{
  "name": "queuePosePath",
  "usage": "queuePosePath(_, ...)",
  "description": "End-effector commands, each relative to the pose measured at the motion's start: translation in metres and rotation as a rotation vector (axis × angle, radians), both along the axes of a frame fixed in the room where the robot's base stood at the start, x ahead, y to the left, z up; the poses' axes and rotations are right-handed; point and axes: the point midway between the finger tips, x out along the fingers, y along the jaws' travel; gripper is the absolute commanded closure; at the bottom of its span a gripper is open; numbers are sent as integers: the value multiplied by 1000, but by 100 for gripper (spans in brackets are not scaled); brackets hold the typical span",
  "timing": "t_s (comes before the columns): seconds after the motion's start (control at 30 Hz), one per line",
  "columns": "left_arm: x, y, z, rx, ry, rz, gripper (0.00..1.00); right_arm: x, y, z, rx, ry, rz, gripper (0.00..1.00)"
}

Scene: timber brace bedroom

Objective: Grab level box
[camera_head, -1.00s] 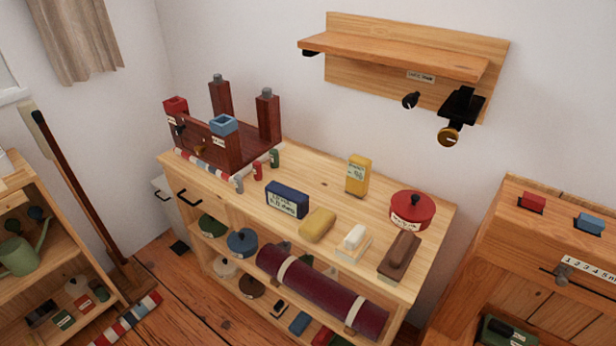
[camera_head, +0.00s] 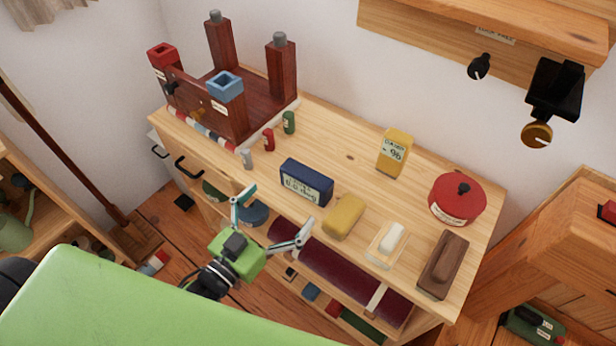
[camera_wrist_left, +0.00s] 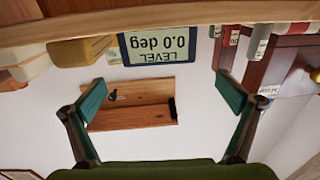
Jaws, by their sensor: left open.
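The level box (camera_head: 306,183) is a dark blue box with a pale display on its front, standing near the front edge of the wooden cabinet top (camera_head: 345,157). In the left wrist view the level box (camera_wrist_left: 160,47) appears upside down and reads "LEVEL 0.0 deg". My left gripper (camera_head: 277,212) is open and empty, in front of the cabinet's front edge and just short of the box. In the left wrist view its two green-tipped fingers (camera_wrist_left: 160,95) are spread, with the box beyond them, between their directions. My right gripper is not in view.
A yellow block (camera_head: 344,216) stands close right of the box. Small red (camera_head: 269,140), green (camera_head: 289,122) and grey (camera_head: 246,158) cylinders stand to its left, by a dark red wooden frame (camera_head: 237,120). A yellow box (camera_head: 394,153) and red pot (camera_head: 457,199) are farther right.

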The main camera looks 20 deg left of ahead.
Motion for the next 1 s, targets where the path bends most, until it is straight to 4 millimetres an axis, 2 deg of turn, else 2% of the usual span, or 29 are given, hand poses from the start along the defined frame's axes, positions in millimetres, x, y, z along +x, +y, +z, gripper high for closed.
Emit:
queuePosePath(0.1, 21, -6, 3, 1, -3, 0, 0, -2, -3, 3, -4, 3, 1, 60)
queuePosePath(0.2, 33, -10, 1, 1, 0, 1, 0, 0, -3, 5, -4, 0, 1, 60)
queuePosePath(0.47, 48, -15, 1, 0, 0, 1, 0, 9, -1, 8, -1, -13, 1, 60)
queuePosePath(0.7, 79, -28, 3, 1, 0, 1, 0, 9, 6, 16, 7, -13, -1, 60)
queuePosePath(0.83, 89, -32, 2, 1, 2, 0, 0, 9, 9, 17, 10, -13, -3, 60)
queuePosePath(1.0, 92, -32, 1, 1, 2, 0, 0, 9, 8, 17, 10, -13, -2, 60)
